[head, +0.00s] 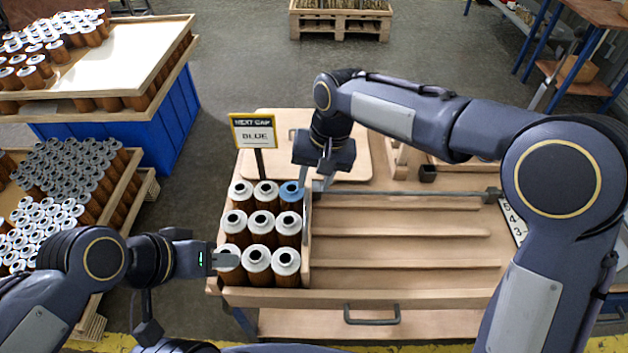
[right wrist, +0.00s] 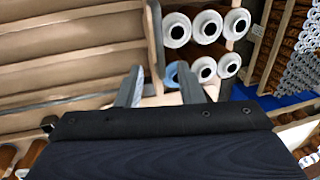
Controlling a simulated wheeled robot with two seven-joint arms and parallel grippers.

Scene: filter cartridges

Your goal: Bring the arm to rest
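My right gripper (head: 312,190) is over the back right corner of the cartridge rack (head: 308,230), just right of the blue-capped cartridge (head: 291,191). In the right wrist view its two fingers (right wrist: 162,88) are spread, with nothing held between them. The blue cap (right wrist: 172,74) shows just beyond the fingers, partly hidden by one of them. My left gripper (head: 222,259) is at the front left of the rack, overlapping a white-capped cartridge (head: 229,262); its finger gap is not clear.
White-capped cartridges (head: 261,223) fill the other rack places. A sign (head: 253,132) behind them reads "NEXT CAP BLUE". Sloped wooden lanes (head: 400,250) to the right are empty. A metal bar (head: 410,194) crosses behind them. Cartridge-laden crates (head: 115,205) stand at left.

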